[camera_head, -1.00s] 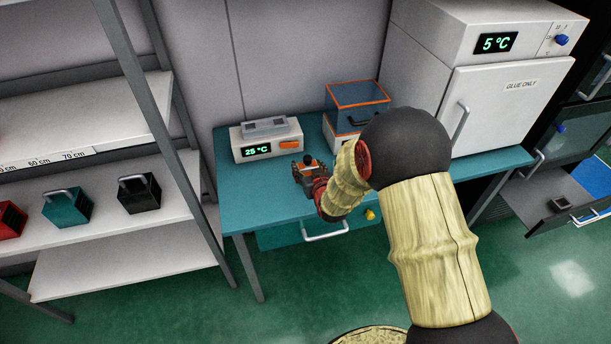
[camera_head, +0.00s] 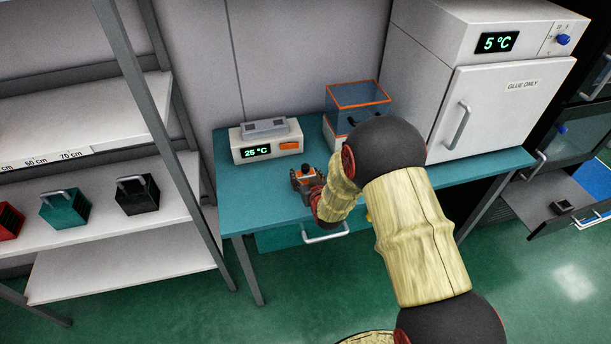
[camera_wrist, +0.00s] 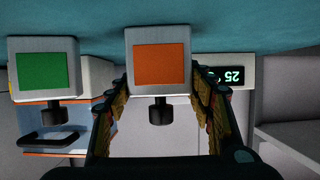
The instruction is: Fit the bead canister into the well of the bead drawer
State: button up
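A grey canister with an orange face and black knob (camera_wrist: 159,65) is upright in the world, centred between my fingers in the upside-down wrist view. In the head view, its dark knob shows at my gripper (camera_head: 307,180), over the teal table. Both fingers of my gripper (camera_wrist: 160,85) meet its sides, and it looks held; whether its base touches the table is unclear. A second grey canister with a green face (camera_wrist: 42,70) stands beside it, hidden by my arm in the head view. A teal drawer with a pale handle (camera_head: 325,234) is under the table front. No well shows clearly.
A white GLUE ONLY cabinet (camera_head: 500,110) is on the right. Shelves with coloured cubes (camera_head: 65,208) are left.

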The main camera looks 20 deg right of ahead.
jog(key=o, duration=0.5)
jog(key=shift+c, duration=0.2)
jog(key=shift+r, duration=0.15)
